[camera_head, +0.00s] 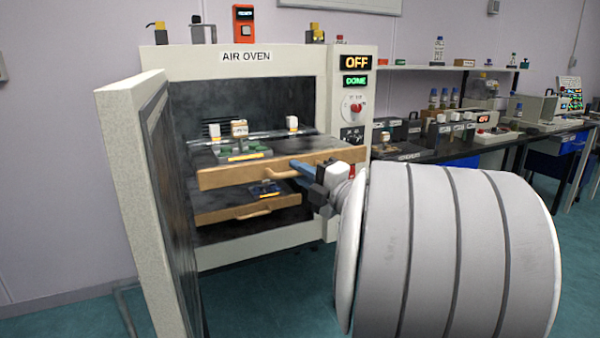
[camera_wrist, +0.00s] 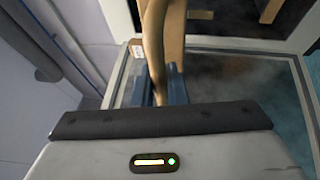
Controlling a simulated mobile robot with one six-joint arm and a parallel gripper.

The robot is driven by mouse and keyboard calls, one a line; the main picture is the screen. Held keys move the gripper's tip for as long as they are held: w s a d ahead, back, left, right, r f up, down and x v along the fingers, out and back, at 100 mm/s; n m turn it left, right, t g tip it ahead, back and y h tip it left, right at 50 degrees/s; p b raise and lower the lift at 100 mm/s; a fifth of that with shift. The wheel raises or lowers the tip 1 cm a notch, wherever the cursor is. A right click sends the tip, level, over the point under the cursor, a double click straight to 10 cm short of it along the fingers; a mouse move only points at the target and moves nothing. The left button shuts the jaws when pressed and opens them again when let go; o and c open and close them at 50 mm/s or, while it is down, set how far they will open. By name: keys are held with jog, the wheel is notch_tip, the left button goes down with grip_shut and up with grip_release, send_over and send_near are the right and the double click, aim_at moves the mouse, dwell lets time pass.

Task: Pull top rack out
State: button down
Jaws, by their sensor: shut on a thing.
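The air oven (camera_head: 245,62) stands with its door (camera_head: 150,200) swung open to the left. The top rack (camera_head: 225,178) is a dark shelf with a wooden front, and it sticks out past the oven opening. My gripper (camera_head: 302,166) is at the right part of the top rack's front, shut on its handle. In the wrist view the blue fingers (camera_wrist: 165,88) close around the wooden handle (camera_wrist: 153,45). White-capped items and a green tray (camera_head: 243,150) sit on the top rack.
The lower rack (camera_head: 235,211) sits inside the oven, below the top one, with a small blue item on it. The open door bounds the space at left. A dark bench (camera_head: 450,152) with several instruments stands at right.

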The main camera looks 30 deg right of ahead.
jog(key=shift+s+a, duration=0.1)
jog(key=shift+s, duration=0.35)
jog(key=c, duration=1.5)
grip_release()
jog(key=shift+o, duration=0.2)
jog(key=v, duration=0.7)
jog(key=shift+s+d+p, duration=0.2)
jog(key=shift+s+p, duration=0.15)
jog(key=shift+p, duration=0.1)
jog(key=shift+s+f, duration=0.1)
